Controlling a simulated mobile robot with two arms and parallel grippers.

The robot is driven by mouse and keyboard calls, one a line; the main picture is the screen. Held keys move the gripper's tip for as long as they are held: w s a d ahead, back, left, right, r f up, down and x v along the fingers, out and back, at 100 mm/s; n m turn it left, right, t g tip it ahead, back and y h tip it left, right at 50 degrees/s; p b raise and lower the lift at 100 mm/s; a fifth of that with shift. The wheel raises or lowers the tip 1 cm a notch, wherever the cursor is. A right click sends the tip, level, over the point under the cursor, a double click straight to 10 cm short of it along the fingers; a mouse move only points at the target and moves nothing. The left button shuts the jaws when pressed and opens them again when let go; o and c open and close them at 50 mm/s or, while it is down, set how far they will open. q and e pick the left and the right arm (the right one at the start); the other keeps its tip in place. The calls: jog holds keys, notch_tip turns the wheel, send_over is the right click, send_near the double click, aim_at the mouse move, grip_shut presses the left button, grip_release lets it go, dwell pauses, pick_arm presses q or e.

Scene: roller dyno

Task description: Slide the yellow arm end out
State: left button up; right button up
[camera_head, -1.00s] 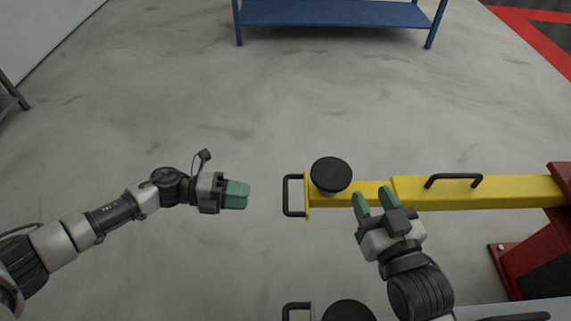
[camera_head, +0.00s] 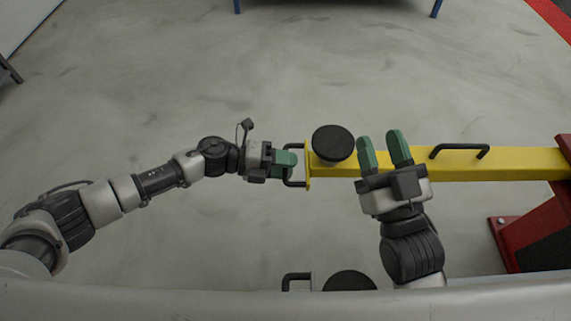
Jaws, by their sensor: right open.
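The yellow arm (camera_head: 520,163) runs across the right half of the view, with a round black pad (camera_head: 333,144) near its left end. A black U-shaped end handle (camera_head: 296,184) sticks out to the left of its end plate (camera_head: 308,172). My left gripper (camera_head: 287,163) is at this end handle, its green fingers covering the handle's middle. I cannot tell whether they are shut on it. My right gripper (camera_head: 384,144) is open, its two fingers apart over the yellow arm, right of the pad. No object shows between them.
A second black handle (camera_head: 504,151) sits on top of the arm. A red support (camera_head: 535,226) stands at the right. A second black pad (camera_head: 350,281) and handle lie below. Grey floor (camera_head: 180,80) is open beyond the arm.

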pick_arm(q)
jog(key=shift+c, duration=0.3)
grip_shut()
jog(key=f+v, duration=0.3)
jog(key=v, duration=1.2)
jog(key=shift+a, duration=0.45)
jog(key=shift+f, duration=0.1)
jog(key=shift+o, duration=0.3)
grip_release()
